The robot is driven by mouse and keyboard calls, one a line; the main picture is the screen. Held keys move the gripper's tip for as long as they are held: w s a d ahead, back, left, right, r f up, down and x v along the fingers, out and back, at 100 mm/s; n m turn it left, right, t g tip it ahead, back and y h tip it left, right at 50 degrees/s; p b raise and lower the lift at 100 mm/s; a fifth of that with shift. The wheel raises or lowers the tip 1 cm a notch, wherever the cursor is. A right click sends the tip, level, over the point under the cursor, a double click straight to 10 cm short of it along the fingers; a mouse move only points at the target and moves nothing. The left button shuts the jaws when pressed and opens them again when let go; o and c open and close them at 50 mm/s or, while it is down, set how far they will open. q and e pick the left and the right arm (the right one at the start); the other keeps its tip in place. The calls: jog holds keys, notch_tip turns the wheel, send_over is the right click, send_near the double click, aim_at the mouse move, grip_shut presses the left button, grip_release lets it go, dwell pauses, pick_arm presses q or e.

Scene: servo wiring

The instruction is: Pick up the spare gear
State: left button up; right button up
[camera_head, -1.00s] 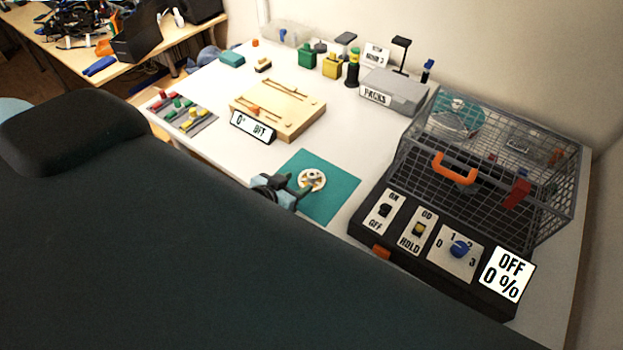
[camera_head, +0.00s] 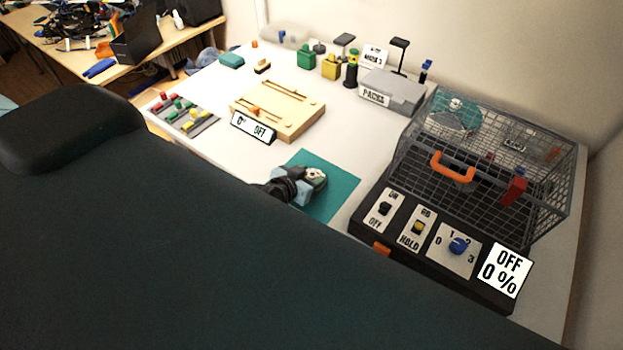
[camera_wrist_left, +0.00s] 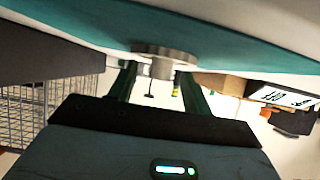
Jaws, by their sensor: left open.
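The spare gear (camera_head: 317,175), a pale disc with a hub, lies on the teal mat (camera_head: 343,191). My left gripper (camera_head: 308,181) is low at the mat and hides part of the gear. In the left wrist view, the gear (camera_wrist_left: 163,50) shows edge-on as a grey disc with a narrower hub. The open fingers (camera_wrist_left: 160,75) stand on either side of the hub there. I cannot tell whether they touch it. My right gripper is not in view.
A black control box (camera_head: 375,240) with switches and a wire cage (camera_head: 485,150) stands to the right of the mat. A wooden block with slots (camera_head: 290,115) and its small sign (camera_head: 254,127) lie behind-left. The table between them is clear.

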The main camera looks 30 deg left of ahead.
pick_arm(q)
jog(key=c, duration=1.1)
jog(key=shift+o, duration=0.2)
